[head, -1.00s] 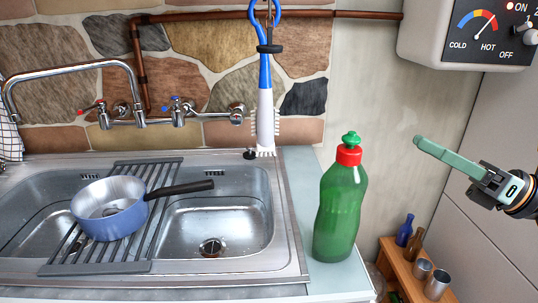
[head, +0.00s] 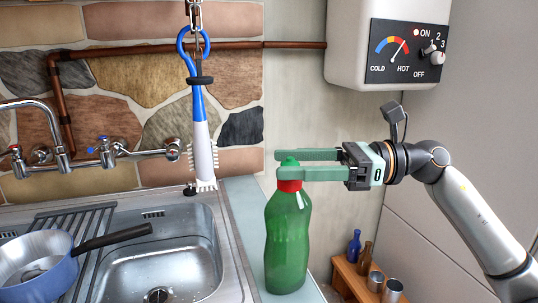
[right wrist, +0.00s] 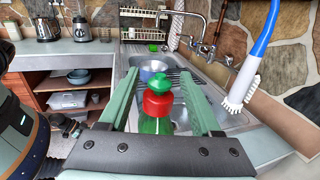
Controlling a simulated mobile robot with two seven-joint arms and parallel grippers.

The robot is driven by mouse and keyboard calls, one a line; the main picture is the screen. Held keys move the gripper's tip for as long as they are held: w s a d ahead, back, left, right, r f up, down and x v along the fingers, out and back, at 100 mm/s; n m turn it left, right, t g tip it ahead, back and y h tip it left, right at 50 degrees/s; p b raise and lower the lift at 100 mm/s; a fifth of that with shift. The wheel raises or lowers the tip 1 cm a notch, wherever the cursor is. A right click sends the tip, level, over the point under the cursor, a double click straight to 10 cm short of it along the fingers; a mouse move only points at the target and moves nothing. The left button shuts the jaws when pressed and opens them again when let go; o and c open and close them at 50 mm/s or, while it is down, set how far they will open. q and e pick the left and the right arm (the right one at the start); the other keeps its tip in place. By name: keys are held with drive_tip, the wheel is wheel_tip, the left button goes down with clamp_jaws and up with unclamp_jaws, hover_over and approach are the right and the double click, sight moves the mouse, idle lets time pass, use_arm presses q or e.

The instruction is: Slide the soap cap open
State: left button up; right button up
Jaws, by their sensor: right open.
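A green soap bottle (head: 287,240) stands upright on the counter at the right of the sink. Its red collar (head: 289,186) carries a green cap (head: 290,162) on top. My right gripper (head: 280,163) comes in from the right at cap height. Its two green fingers are open, one on either side of the cap. In the right wrist view the green cap (right wrist: 158,82) and red collar (right wrist: 157,104) show between the spread fingers, with a gap on each side. The near finger hides part of the cap and collar in the head view. My left gripper is not in view.
The steel sink (head: 170,255) with a drying rack and a blue pan (head: 40,270) lies to the left. A blue and white brush (head: 200,130) hangs behind the sink. A wooden shelf (head: 345,275) with bottles and metal cups stands lower right.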

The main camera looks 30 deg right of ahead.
sight(286, 163)
drive_tip(key=shift+p+x, duration=0.6)
drive_tip(key=shift+x, duration=1.35)
clamp_jaws()
